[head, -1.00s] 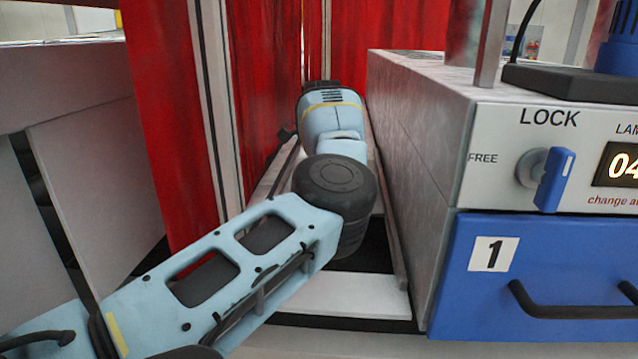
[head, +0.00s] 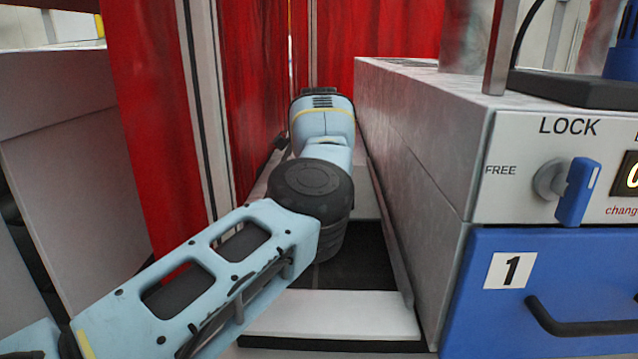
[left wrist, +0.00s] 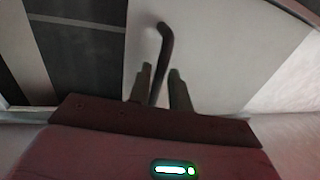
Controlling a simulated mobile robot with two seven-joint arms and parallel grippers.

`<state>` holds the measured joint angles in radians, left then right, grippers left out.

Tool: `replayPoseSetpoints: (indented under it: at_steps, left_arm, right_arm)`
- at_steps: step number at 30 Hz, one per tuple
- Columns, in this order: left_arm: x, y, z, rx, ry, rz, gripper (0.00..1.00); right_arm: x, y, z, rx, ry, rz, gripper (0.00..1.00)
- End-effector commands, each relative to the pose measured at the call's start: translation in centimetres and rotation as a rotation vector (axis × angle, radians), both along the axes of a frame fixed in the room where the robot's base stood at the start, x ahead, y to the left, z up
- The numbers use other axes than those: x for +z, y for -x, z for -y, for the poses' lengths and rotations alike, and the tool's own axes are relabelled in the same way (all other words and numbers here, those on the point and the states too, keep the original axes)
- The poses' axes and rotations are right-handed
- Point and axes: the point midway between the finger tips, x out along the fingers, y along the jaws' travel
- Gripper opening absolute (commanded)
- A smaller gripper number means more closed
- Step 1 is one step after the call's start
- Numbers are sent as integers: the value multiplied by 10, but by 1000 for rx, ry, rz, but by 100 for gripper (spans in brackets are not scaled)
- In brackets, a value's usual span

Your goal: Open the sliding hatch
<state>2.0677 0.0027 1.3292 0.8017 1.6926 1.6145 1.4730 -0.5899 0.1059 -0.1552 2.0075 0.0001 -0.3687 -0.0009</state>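The hatch is a pale panel low between the red curtains and the grey machine; it shows in the left wrist view (left wrist: 215,50), with a dark bent handle (left wrist: 165,45) standing on it. A dark opening (head: 355,260) lies in the floor of the gap, and also shows left of the panel in the left wrist view (left wrist: 85,55). My left gripper (left wrist: 161,70) has its two fingers apart, one on each side of the handle, with a narrow gap showing at the right finger. In the head view my left arm hides this gripper and the handle. My right gripper is out of view.
The grey machine's side wall (head: 415,145) closes off the right of the narrow gap. Its front has a blue lock knob (head: 577,190) and a blue drawer (head: 560,275). Red curtains (head: 160,130) hang to the left. A white strip (head: 335,315) borders the opening in front.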

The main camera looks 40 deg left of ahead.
Motion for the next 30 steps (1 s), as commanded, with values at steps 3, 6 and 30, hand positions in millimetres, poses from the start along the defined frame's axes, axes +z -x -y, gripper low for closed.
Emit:
replayPoseSetpoints:
  at_steps: [3,6,30]
  left_arm:
    - [0,0,0,0,-1,-1,34]
    - [0,0,0,-1,-1,-1,34]
    - [74,11,10,-1,-2,0,34]
  right_arm:
    - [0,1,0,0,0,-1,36]
    - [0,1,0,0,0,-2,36]
    - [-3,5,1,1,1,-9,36]
